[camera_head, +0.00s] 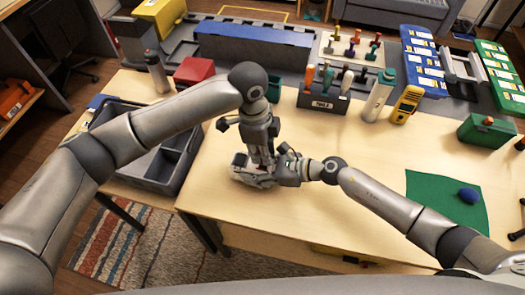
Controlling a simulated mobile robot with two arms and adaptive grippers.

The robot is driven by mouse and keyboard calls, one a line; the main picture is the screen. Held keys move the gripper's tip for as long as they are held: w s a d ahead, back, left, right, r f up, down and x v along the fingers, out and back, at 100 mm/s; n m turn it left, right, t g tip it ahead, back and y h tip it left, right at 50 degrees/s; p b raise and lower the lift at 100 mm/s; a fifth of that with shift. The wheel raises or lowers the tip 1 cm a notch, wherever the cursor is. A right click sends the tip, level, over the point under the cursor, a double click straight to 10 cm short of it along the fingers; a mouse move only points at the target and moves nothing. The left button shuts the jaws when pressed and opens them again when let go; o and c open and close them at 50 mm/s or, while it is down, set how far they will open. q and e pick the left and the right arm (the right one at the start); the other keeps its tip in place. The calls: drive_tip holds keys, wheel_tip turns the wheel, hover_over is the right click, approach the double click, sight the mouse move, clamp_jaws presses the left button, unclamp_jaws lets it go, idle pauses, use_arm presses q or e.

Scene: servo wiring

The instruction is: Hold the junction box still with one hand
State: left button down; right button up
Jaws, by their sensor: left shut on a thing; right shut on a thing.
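The junction box (246,174) is a small grey box on the light wooden table, left of the table's middle near its front edge. My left gripper (263,166) comes down on it from above and is shut at the box. My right gripper (279,160) reaches in from the right, close beside the left one, and is shut. What it holds is too small and too covered to make out. The two grippers hide part of the box and the contact points.
A grey divided tray (178,172) stands to the left. A red box (193,72), a tool holder (322,101), a white bottle (379,95) and a yellow meter (405,104) stand behind. A green mat (436,197) with a blue object (468,196) lies right. The table's middle is clear.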

use_arm(q)
drive_tip(key=shift+r, duration=0.4)
use_arm(e)
drive_tip(key=shift+s+f, duration=0.3)
drive_tip(key=shift+f, duration=0.15)
use_arm(q)
drive_tip(key=shift+r, duration=1.9)
use_arm(e)
drive_tip(key=o, duration=1.3)
drive_tip(key=shift+c, duration=0.2)
use_arm(q)
drive_tip(key=shift+w, duration=0.1)
use_arm(e)
drive_tip(key=shift+w+r, duration=0.15)
drive_tip(key=shift+w, duration=0.05)
drive_tip(key=shift+r, duration=0.1)
drive_tip(key=v, duration=1.2)
drive_tip(key=shift+w, duration=0.1)
